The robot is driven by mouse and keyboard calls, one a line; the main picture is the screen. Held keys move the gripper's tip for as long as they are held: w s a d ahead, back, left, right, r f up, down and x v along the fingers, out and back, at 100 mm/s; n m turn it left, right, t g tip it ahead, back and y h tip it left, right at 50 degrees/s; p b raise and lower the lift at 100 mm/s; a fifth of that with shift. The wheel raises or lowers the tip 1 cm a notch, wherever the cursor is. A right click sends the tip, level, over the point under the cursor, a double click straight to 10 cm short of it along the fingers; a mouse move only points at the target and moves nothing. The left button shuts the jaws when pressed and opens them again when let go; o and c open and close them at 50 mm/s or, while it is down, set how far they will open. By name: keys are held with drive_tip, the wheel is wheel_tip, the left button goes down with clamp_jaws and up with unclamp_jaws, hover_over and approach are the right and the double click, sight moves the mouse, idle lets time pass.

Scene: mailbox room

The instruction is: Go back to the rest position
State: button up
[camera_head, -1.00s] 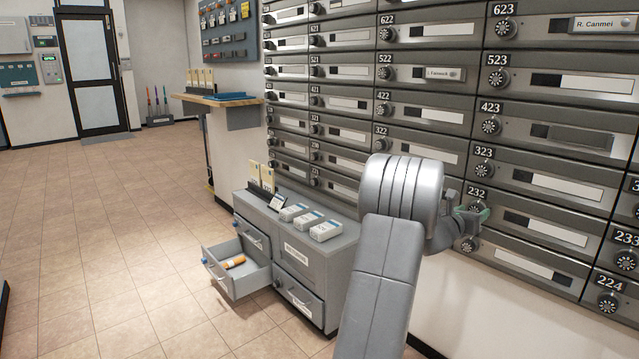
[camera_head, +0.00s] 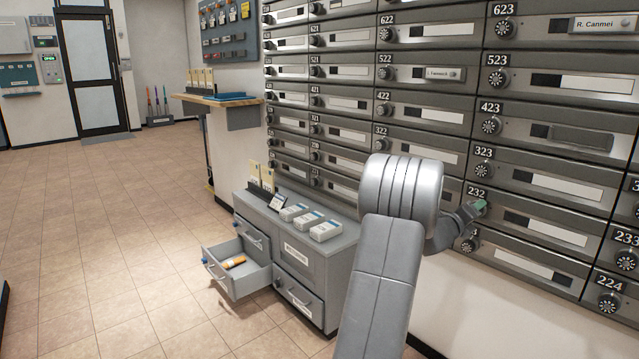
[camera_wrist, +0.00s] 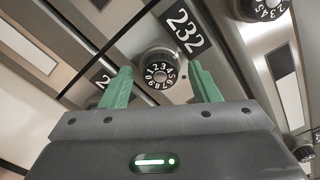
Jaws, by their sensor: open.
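My gripper (camera_wrist: 162,88) is open, its two green fingers apart, with nothing between them. In the wrist view the dial of mailbox 232 (camera_wrist: 160,73) appears beyond the fingertips, between them in the picture; whether they touch it I cannot tell. In the head view my gripper (camera_head: 480,208) is in front of the mailbox wall (camera_head: 540,232) near the 232 label, partly hidden by my own wrist. My arm reaches up from the bottom of the picture.
A grey cabinet (camera_head: 318,262) stands left of my arm, with white boxes on top. A wooden shelf (camera_head: 218,98) juts from the wall. The tiled floor at left is clear.

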drive_tip(key=shift+n+p, duration=1)
drive_tip(key=shift+n, duration=3.7)
